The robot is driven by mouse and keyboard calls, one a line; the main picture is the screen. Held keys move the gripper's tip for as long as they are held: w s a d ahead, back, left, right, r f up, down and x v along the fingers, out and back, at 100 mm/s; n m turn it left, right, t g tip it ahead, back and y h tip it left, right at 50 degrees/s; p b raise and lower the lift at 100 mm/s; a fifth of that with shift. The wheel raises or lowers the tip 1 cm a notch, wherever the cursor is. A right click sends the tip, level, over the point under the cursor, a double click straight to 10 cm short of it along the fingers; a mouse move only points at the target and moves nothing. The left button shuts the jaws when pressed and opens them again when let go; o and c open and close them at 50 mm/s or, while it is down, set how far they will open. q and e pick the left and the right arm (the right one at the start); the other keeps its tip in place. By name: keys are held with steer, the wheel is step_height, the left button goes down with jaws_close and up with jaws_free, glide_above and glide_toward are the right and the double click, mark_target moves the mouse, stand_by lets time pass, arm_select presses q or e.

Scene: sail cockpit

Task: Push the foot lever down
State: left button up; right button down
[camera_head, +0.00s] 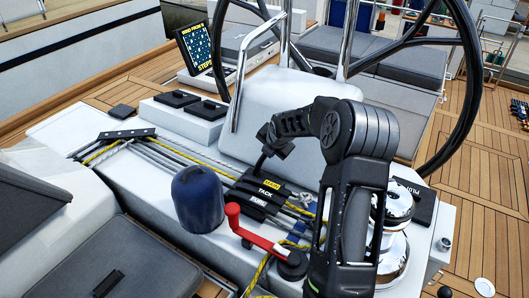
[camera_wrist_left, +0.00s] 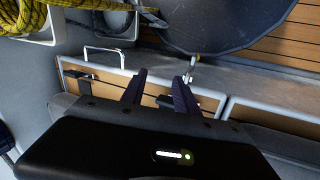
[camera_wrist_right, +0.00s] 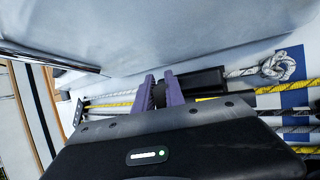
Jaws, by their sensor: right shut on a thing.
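The bank of black rope clutches sits on the white cockpit top, with labels that seem to read MAIN (camera_head: 272,184), TACK (camera_head: 269,188) and FURL (camera_head: 259,202). No label reading FOOT is legible. My right gripper (camera_head: 268,140) is at the far end of this bank, above the clutches. In the right wrist view, its purple fingers (camera_wrist_right: 160,92) are shut on a dark ridged piece (camera_wrist_right: 158,96), apparently a raised lever handle, mostly hidden by the fingers. A black clutch body (camera_wrist_right: 202,82) lies beside it. My left gripper (camera_wrist_left: 160,88) is open and empty, away from the clutches.
A blue covered winch (camera_head: 198,198) and a red-handled crank (camera_head: 255,235) stand near the clutches. A chrome winch (camera_head: 393,235) is at the right, partly behind my arm. The steering wheel (camera_head: 470,60) and pedestal rise behind. Ropes (camera_head: 150,150) run left from the clutches.

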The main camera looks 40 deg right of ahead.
steer(key=s+t, duration=0.1)
steer(key=s+f+t+p, duration=0.1)
steer(key=s+d+t+p, duration=0.1)
steer(key=shift+s+f+m+t+y, duration=0.1)
steer(key=shift+f+m+t+y, duration=0.2)
steer(key=shift+f+m, duration=0.1)
stand_by(0.5)
steer(key=c, duration=1.4)
jaws_free()
